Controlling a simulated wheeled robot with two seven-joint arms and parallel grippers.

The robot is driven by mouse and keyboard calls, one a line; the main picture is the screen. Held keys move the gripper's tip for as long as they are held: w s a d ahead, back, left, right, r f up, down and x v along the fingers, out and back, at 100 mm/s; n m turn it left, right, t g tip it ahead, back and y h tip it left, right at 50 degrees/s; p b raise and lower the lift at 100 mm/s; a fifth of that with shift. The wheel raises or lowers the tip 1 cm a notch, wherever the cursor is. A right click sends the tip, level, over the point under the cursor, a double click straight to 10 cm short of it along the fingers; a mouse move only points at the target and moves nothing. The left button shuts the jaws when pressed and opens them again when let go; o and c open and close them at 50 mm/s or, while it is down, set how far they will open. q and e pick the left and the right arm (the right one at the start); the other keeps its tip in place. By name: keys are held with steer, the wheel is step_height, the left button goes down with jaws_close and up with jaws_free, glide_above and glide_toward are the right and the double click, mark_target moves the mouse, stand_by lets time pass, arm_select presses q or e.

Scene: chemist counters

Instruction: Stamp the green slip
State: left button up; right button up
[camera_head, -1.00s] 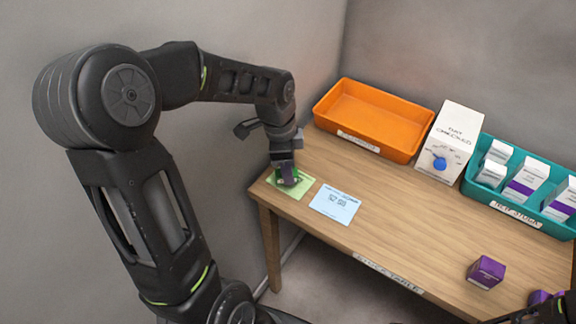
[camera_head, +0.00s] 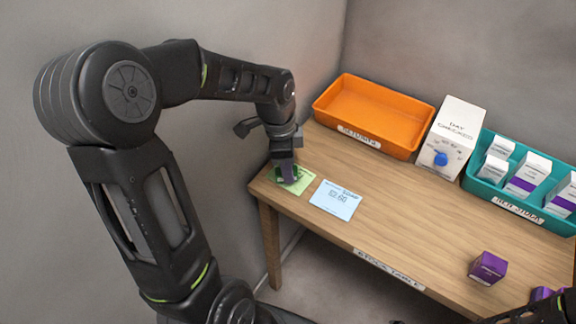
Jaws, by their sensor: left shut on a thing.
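The green slip (camera_head: 302,186) lies flat near the left end of the wooden table, beside a light blue slip (camera_head: 336,200). My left gripper (camera_head: 287,172) points down over the green slip. It is shut on a small dark stamp (camera_head: 289,179), which is mostly hidden between the fingers. The stamp stands upright at the slip and seems to touch it. Part of my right gripper (camera_head: 545,309) shows at the lower right corner, cut off by the frame, so its jaws cannot be judged.
An orange tray (camera_head: 320,108) and a white day-checked box (camera_head: 468,122) with a blue knob stand at the back. A teal bin (camera_head: 477,187) holds several white boxes. A purple box (camera_head: 487,268) sits near the front edge. The table's middle is clear.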

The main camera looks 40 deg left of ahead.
arm_select(q)
steer(key=shift+f+b, duration=0.4)
steer(key=shift+f, duration=0.2)
stand_by(1.4)
steer(key=shift+r, duration=0.15)
step_height(320, 180, up, 7)
steer(key=p, duration=0.5)
steer(key=shift+p, duration=0.3)
steer(key=shift+w+d, duration=0.1)
stand_by(0.5)
